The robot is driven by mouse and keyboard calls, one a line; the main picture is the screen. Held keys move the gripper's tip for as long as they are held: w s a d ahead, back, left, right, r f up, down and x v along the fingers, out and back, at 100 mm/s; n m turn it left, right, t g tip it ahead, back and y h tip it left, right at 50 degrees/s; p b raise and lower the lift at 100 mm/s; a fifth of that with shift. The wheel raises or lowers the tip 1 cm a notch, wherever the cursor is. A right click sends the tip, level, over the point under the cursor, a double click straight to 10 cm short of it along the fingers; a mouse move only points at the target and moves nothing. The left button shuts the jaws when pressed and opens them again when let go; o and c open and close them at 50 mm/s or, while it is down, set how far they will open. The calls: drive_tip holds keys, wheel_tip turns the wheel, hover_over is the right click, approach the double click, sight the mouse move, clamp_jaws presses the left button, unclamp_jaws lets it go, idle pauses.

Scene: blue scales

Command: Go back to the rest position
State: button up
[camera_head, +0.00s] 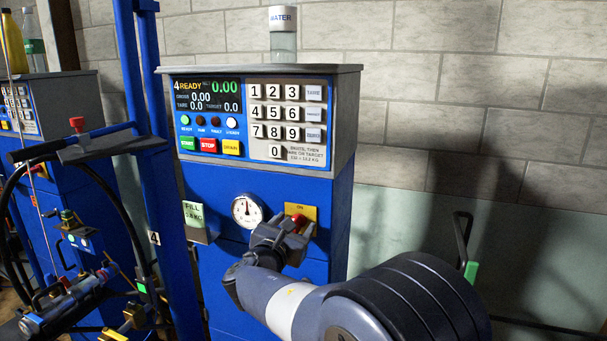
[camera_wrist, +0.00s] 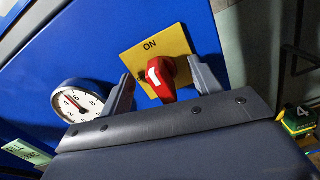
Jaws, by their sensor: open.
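My gripper (camera_head: 290,240) is in front of the blue scale cabinet (camera_head: 340,225), close to a red rotary switch (camera_head: 298,220) on a yellow plate. In the wrist view the red switch (camera_wrist: 161,77) sits between the two open fingers of my gripper (camera_wrist: 163,88), with the word ON on the yellow plate (camera_wrist: 152,48) above it. Whether the fingers touch the switch cannot be told. My arm (camera_head: 370,305) reaches in from the lower right.
A round gauge (camera_head: 247,211) and a FILL tag (camera_head: 196,221) are left of the switch. Above are a lit display (camera_head: 208,95) reading READY and a keypad (camera_head: 288,120). A blue post (camera_head: 150,150) and hoses stand at left. The wall side at right looks clearer.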

drive_tip(key=shift+r+n+p, duration=0.15)
drive_tip(key=shift+n+p, duration=0.95)
drive_tip(key=shift+p, duration=0.4)
drive_tip(key=b+v, duration=0.1)
drive_tip(key=v, duration=0.1)
drive_tip(key=shift+s+a, duration=0.1)
drive_tip(key=shift+s, duration=0.15)
